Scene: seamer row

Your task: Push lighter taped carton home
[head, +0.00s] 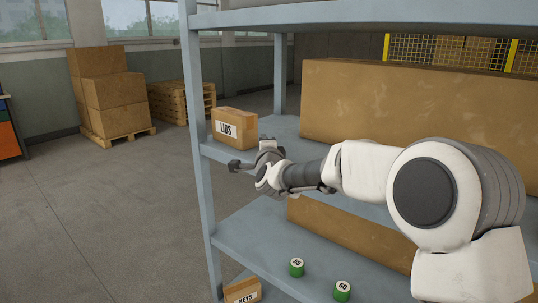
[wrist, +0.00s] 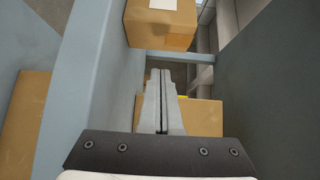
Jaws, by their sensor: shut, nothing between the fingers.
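A small cardboard carton labelled LIDS (head: 228,132) stands upright on the middle shelf (head: 285,130), at its left end beside the front post. Another carton, labelled KEYS (head: 242,292), is low at the bottom edge of the head view, partly cut off. Which carton is the lighter taped one I cannot tell. My gripper (head: 246,165) is just below and in front of the LIDS carton in the head view. In the wrist view its fingers (wrist: 160,75) are together and empty, pointing towards a carton with a white label (wrist: 160,28), with a visible gap.
A grey-blue rack post (head: 198,120) stands left of the LIDS carton. A long carton (head: 410,105) fills the middle shelf to the right. Two green cans (head: 297,267) (head: 342,291) stand on the lower shelf. Stacked boxes (head: 100,92) and pallets (head: 182,100) are far off; the floor between is clear.

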